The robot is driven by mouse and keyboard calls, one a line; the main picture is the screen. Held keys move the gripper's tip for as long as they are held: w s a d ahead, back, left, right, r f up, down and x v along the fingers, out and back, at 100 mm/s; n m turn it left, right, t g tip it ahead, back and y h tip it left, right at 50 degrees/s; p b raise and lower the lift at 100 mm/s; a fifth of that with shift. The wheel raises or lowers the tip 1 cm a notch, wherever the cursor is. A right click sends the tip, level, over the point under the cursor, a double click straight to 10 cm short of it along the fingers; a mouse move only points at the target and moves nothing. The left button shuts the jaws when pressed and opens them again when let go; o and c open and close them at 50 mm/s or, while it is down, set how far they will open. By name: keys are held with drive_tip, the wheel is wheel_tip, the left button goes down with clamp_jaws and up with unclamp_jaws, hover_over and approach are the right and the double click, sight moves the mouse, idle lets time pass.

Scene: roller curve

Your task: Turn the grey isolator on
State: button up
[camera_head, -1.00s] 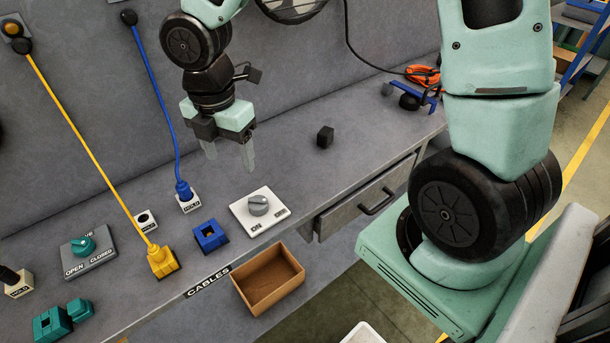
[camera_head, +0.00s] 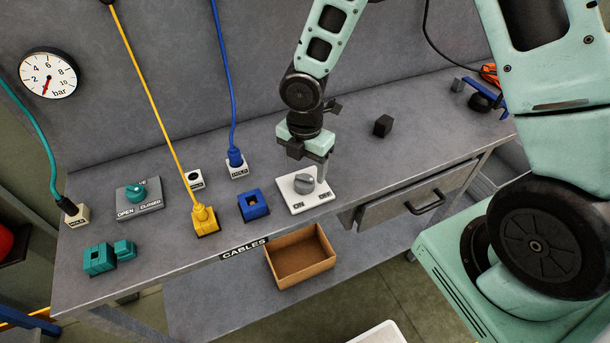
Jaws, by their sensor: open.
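The grey isolator (camera_head: 305,184) is a round grey knob on a white plate (camera_head: 290,201) with ON at the front left and OFF at the front right. Which label the knob points to is too small to tell. My gripper (camera_head: 311,166) is open and points down just above and behind the knob. One finger shows close to the knob's right side. The other finger is hard to make out, and I cannot tell whether either touches the knob.
A blue socket block (camera_head: 253,204) and a yellow plug (camera_head: 203,218) stand left of the plate. A teal valve knob (camera_head: 136,192) is farther left. A small black block (camera_head: 383,125) lies behind right.

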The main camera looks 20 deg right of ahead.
sight(305, 177)
drive_tip(key=shift+f, duration=1.8)
drive_tip(key=c, duration=1)
